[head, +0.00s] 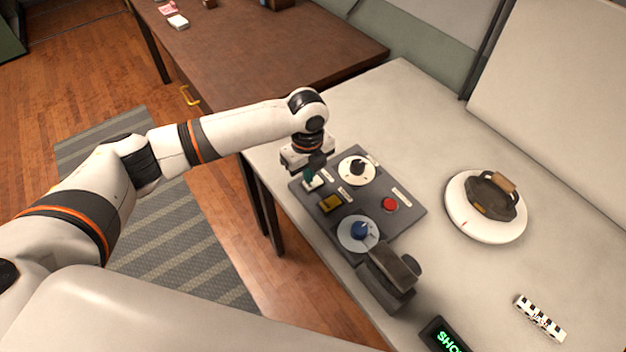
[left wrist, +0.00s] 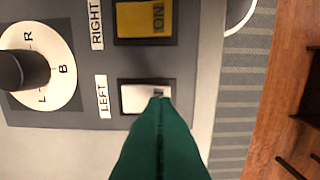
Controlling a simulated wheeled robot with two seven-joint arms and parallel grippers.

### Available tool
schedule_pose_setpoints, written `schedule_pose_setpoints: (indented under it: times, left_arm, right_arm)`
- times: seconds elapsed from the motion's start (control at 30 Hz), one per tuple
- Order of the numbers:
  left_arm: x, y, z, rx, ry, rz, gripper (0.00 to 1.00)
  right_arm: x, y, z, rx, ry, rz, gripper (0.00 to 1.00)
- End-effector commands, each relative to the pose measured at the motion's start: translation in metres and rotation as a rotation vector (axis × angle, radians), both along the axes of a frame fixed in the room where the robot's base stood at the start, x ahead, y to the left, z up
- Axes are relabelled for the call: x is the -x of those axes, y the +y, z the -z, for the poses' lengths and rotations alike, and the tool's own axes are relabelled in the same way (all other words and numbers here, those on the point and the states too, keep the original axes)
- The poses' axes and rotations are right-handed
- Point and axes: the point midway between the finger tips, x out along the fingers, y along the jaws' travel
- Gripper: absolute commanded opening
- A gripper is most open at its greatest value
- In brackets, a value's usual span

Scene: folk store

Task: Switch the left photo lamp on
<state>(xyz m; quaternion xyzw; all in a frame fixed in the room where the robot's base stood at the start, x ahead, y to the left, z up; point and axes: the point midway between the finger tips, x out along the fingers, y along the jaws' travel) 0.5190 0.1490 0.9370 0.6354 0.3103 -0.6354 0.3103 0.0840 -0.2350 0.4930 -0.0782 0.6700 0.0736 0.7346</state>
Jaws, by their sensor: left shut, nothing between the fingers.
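The grey control panel (head: 405,218) lies on the pale table. My left gripper (head: 310,176) is over its far left corner, fingers pointing down, shut and empty. In the left wrist view the green fingertips (left wrist: 160,103) overlap the ON end of a white rocker switch (left wrist: 137,98) labelled LEFT. I cannot tell whether they touch or press it. The switch also shows in the head view (head: 315,184), partly under the gripper. Beside it is an amber rocker (left wrist: 145,18) labelled RIGHT, marked ON. No photo lamp can be made out. My right gripper is not in view.
The panel bears a black dial (head: 357,168), a blue knob (head: 360,231) and a red button (head: 390,204). A dark lever-like block (head: 393,270) stands at its near end. A round white device (head: 484,222) sits to the right. A brown table (head: 270,45) is behind.

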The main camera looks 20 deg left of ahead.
Motion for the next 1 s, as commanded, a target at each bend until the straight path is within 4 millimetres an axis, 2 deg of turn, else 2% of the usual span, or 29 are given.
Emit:
schedule_pose_setpoints:
  times: [1.0]
  left_arm:
    - [0.000, 0.000, 0.016, 0.000, 0.000, 0.000, 0.00]
  right_arm:
    - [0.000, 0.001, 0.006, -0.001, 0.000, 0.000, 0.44]
